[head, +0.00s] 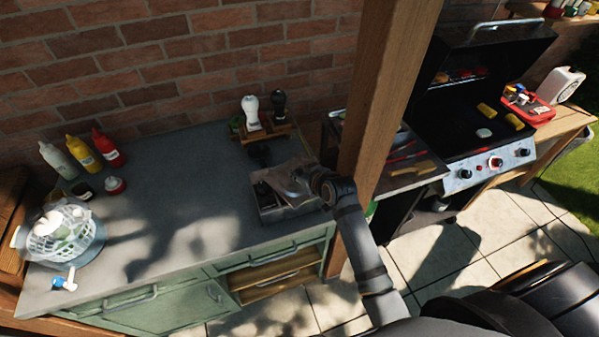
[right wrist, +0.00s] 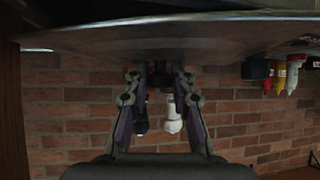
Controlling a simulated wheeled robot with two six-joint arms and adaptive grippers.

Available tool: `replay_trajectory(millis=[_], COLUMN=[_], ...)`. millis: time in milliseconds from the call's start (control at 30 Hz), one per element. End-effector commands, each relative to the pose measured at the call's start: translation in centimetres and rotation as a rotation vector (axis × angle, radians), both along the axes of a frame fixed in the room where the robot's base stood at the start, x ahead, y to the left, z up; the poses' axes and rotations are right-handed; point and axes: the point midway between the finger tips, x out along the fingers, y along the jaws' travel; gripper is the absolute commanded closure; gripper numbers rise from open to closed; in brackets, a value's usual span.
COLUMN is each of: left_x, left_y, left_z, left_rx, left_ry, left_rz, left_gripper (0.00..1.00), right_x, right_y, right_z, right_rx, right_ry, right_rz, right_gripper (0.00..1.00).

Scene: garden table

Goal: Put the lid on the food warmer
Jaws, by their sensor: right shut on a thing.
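The food warmer (head: 289,214) is a grey metal box near the right end of the counter, beside the wooden post. Part of its dark inside shows at its left. The lid (head: 293,165) is a shiny metal cover above the warmer's back part, and its broad surface (right wrist: 90,38) spans the top of the right wrist view. My right gripper (head: 304,184) is shut on the lid's handle (right wrist: 157,77), between both fingers. The lid looks set off from the warmer's opening; I cannot tell whether they touch. My left gripper is not in view.
A black and a white grinder (head: 251,110) stand on a wooden rack behind the warmer. Sauce bottles (head: 107,148) and a dome-covered dish (head: 62,235) stand at the left. The counter's middle (head: 180,190) is clear. A wooden post (head: 385,90) stands close to my right arm.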

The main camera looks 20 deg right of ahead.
Motion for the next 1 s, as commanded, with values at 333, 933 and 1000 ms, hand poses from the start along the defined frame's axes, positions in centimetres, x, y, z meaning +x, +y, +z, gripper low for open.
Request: replay_trajectory(millis=[333, 933, 1000], left_x=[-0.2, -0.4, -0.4], left_y=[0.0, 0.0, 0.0], left_z=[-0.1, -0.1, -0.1], left_rx=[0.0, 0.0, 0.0], left_ry=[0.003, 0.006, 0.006], left_rz=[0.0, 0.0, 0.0], left_gripper=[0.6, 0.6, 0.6], right_x=[0.0, -6.5, -7.7], right_y=[0.0, -1.5, -1.7], right_z=[0.0, 4.4, 5.3], right_rx=[0.0, -0.004, -0.004], right_ry=[-0.001, -0.001, -0.001], right_rz=[0.0, 0.0, 0.001], right_gripper=[0.5, 0.5, 0.5])
